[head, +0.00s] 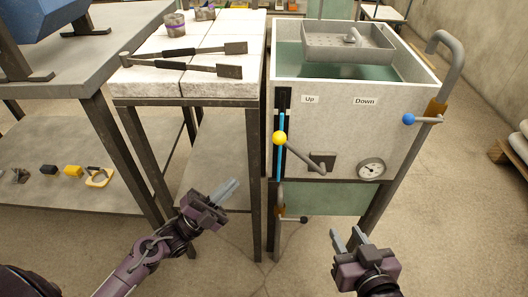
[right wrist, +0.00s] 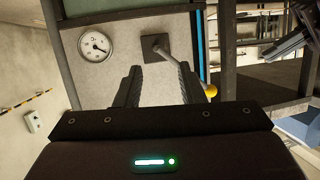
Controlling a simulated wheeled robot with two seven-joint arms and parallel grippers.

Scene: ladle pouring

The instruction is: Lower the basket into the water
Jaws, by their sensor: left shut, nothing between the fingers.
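The basket (head: 340,38), a perforated metal tray, hangs above the greenish water (head: 315,66) in a light grey tank (head: 345,105). A lever with a yellow knob (head: 280,138) on the tank's front points up and left, on the side of the "Up" label (head: 310,99). The knob also shows in the right wrist view (right wrist: 211,90). My right gripper (head: 347,237) is open and empty, below and in front of the tank, apart from the lever. My left gripper (head: 233,185) is shut and empty, left of the tank and below the white-topped table.
A blue-knobbed handle (head: 409,119) and a bent pipe (head: 450,60) are on the tank's right. A gauge (head: 371,169) sits low on its front. Tongs (head: 190,50) lie on the white-topped table (head: 150,85). A grey table (head: 70,70) stands at the left.

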